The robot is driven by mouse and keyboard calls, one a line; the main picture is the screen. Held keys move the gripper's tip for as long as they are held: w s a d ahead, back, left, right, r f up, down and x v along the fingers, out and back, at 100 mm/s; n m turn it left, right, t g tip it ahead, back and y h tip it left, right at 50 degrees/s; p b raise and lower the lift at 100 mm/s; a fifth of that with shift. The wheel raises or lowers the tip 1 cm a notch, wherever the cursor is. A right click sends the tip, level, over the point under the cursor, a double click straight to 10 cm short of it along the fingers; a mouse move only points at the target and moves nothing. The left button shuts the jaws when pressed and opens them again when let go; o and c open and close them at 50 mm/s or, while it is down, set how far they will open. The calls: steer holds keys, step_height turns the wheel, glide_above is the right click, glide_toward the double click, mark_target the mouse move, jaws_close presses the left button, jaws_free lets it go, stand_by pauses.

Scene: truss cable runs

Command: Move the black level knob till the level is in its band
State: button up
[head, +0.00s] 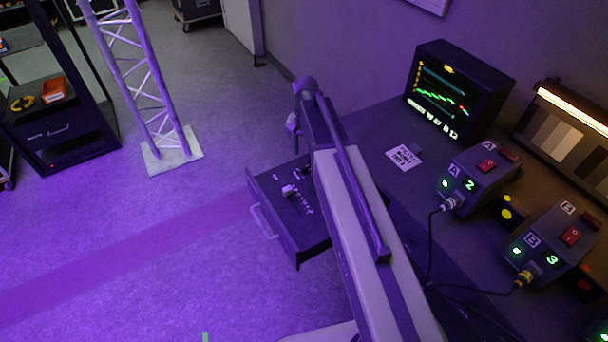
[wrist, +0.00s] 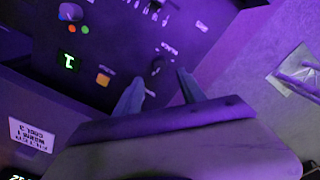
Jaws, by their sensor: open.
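In the wrist view my gripper (wrist: 160,76) is open, with one finger to each side of a small dark knob-like part (wrist: 157,65). This part stands on a dark control panel (wrist: 122,55) just past the fingertips; it looks like the black level knob, but the dim light hides its detail. I cannot tell whether either finger touches it. In the head view the pulled-out drawer panel (head: 305,240) is partly behind my arm. I cannot make out the level band.
A monitor (head: 450,92) with coloured traces stands on the bench at the back. Boxes A (head: 476,178) and B (head: 548,243) with cables stand at the right. A white card (head: 403,157) lies on the bench. A truss tower (head: 150,95) stands left; the floor (head: 150,250) before it is clear.

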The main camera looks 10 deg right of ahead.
mark_target(305, 167)
step_height(305, 167, down, 8)
steer(key=b, duration=0.6)
steer(key=shift+r, duration=0.15)
steer(key=shift+r, duration=0.1)
jaws_close()
